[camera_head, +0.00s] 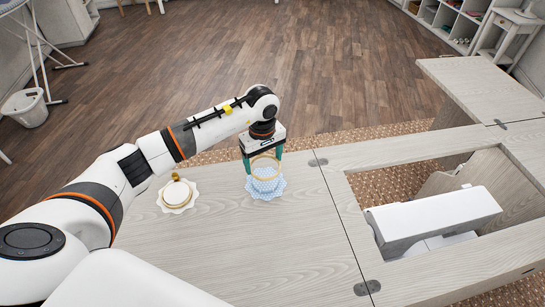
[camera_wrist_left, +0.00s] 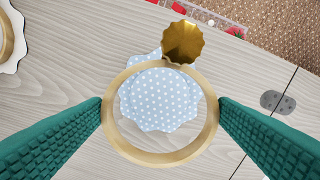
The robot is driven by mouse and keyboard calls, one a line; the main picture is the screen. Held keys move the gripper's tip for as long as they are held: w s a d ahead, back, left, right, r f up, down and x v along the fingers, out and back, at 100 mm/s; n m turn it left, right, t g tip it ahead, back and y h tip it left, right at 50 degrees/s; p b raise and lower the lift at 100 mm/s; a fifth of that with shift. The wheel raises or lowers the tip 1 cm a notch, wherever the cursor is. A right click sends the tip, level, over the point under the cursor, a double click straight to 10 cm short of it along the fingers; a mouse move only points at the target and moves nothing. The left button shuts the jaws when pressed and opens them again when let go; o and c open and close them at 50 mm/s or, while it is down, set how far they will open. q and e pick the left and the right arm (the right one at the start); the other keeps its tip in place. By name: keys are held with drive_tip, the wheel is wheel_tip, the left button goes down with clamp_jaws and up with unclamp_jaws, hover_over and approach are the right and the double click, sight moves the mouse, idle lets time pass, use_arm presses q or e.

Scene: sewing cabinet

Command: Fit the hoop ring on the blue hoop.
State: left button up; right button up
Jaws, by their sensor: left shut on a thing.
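My left gripper (camera_head: 264,168) is shut on the hoop ring (camera_wrist_left: 160,158), a pale wooden band held across its two green fingers. A fluted brass piece (camera_wrist_left: 183,42) sits at the ring's far edge in the left wrist view. The blue hoop (camera_wrist_left: 160,100), with white-dotted light blue fabric and a scalloped edge, lies on the table below the ring. It also shows in the head view (camera_head: 264,190). The ring appears above the hoop, and the fabric shows through it, shifted toward the far side. The exact gap is hard to tell. My right gripper is out of view.
A white scalloped hoop (camera_head: 177,196) with a brass knob lies on the pale wood table (camera_head: 260,250), left of the blue hoop. A hinge (camera_head: 318,162) lies to the right. Beyond it is the cabinet opening with a white machine (camera_head: 432,217). The front tabletop is clear.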

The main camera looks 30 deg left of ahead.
sight(264, 175)
use_arm(q)
drive_tip(key=shift+s+f, duration=0.15)
drive_tip(key=shift+f, duration=0.25)
drive_tip(key=shift+f+b, duration=0.6)
drive_tip(key=shift+f, duration=0.25)
drive_tip(key=shift+f+b, duration=0.35)
drive_tip(key=shift+f, duration=0.35)
drive_tip(key=shift+f+b, duration=1.1)
drive_tip(key=shift+f, duration=0.05)
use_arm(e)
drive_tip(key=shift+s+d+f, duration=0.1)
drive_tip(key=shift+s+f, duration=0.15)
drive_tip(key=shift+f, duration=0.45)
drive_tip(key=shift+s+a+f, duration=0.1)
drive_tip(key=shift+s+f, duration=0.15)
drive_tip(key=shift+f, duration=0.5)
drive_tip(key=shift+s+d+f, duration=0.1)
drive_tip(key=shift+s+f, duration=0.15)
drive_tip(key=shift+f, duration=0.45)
use_arm(q)
drive_tip(key=shift+f+b, duration=0.3)
drive_tip(key=shift+b, duration=0.05)
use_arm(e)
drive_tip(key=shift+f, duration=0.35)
use_arm(q)
drive_tip(key=o, duration=0.9)
